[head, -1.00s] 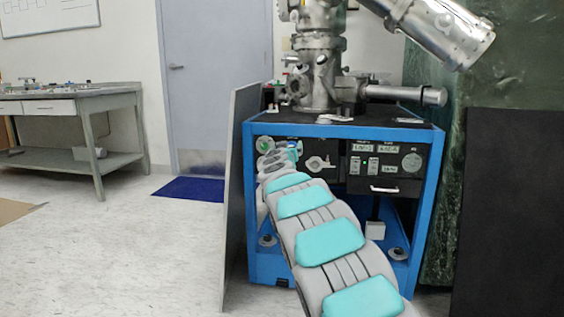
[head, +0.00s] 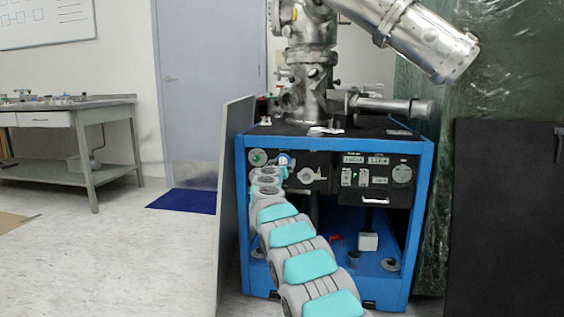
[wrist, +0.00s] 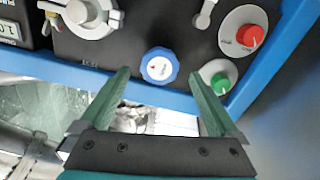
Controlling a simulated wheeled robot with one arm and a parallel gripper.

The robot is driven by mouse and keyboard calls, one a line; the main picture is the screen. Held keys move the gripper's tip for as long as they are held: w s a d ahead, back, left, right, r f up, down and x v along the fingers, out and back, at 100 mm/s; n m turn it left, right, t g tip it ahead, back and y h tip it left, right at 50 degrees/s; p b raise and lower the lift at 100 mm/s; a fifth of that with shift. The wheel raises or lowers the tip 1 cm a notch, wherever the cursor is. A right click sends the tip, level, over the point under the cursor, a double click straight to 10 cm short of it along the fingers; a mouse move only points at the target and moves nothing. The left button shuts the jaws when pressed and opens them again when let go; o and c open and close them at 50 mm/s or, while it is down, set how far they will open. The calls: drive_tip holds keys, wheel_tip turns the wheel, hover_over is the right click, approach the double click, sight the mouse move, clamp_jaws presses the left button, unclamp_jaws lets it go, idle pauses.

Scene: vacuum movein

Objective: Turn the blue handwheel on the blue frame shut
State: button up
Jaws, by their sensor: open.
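The blue handwheel (wrist: 159,66) is a small round knob with a white face and a red mark, on a black panel. It also shows in the head view (head: 284,159) at the panel's upper left. The blue frame (head: 338,131) surrounds the panel and appears as a blue bar (wrist: 82,80) in the wrist view. My gripper (wrist: 159,73) is open and empty, its two green fingers apart. The handwheel appears between and just beyond the fingertips; I cannot tell the remaining distance. In the head view my arm hides the gripper.
A red knob (wrist: 250,36) and a green knob (wrist: 220,83) sit close to the right finger. A round metal valve (wrist: 90,14) is at upper left. A grey board (head: 234,190) stands left of the frame. Steel vacuum equipment (head: 308,70) stands on top.

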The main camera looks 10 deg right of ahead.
sight(284, 160)
drive_tip(key=shift+w+d+r+p, duration=0.2)
drive_tip(key=shift+w+p, duration=0.2)
drive_tip(key=shift+w, duration=0.2)
drive_tip(key=shift+w+f, duration=0.25)
drive_tip(key=shift+w, duration=0.15)
drive_tip(key=shift+w+d+r+p, duration=0.15)
drive_tip(key=shift+p, duration=0.2)
drive_tip(key=shift+c, duration=0.2)
drive_tip(key=c, duration=1.3)
